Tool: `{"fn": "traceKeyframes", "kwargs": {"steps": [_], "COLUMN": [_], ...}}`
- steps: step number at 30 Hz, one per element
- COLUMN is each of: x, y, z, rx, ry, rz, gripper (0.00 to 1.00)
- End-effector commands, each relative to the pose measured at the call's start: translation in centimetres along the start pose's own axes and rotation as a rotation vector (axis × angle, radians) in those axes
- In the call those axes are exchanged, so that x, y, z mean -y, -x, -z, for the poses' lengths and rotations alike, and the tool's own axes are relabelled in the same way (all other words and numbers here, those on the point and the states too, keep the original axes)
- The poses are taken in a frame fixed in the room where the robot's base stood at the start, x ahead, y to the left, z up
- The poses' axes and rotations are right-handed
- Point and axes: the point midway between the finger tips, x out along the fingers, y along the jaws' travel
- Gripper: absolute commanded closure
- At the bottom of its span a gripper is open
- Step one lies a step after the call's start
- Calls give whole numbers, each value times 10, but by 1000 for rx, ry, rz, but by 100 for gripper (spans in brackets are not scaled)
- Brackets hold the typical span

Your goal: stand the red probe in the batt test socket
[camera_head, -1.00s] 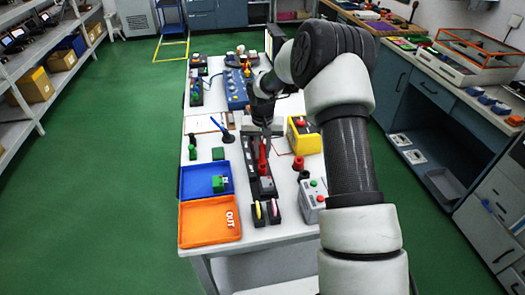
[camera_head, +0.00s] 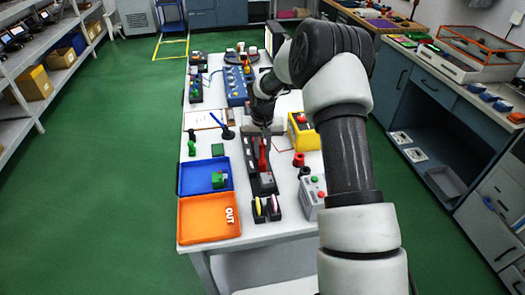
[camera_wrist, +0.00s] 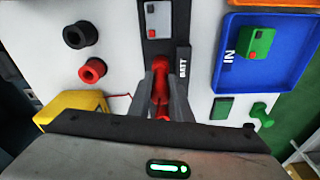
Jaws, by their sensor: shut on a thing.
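The red probe (camera_wrist: 160,88) is between the fingers of my gripper (camera_wrist: 163,105), which is shut on it. In the head view the probe (camera_head: 262,153) looks upright over the dark test strip (camera_head: 263,184), below my gripper (camera_head: 263,130). In the wrist view the strip (camera_wrist: 158,35) carries a grey module, and a BATT label (camera_wrist: 183,62) sits just beside the probe. The probe and fingers hide the BATT socket's opening. I cannot tell whether the probe's lower end is in the socket or above it.
A blue tray (camera_head: 184,188) and an orange OUT tray (camera_head: 207,233) lie left of the strip. A yellow box (camera_head: 302,134) and a red ring (camera_head: 298,159) stand to its right. A black ring (camera_wrist: 80,35) shows in the wrist view.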

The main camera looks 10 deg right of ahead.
Motion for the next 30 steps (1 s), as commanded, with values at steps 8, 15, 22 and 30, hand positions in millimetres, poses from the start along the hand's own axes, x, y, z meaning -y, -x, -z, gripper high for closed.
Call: {"fn": "traceKeyframes", "kwargs": {"steps": [8,15,22,30], "x": [0,0,0,0], "y": [0,2,35,102], "z": [0,0,1,1], "rx": [0,0,-4,-5], "ry": [0,0,0,0], "rz": [0,0,0,0], "gripper": [60,60,60,60]}}
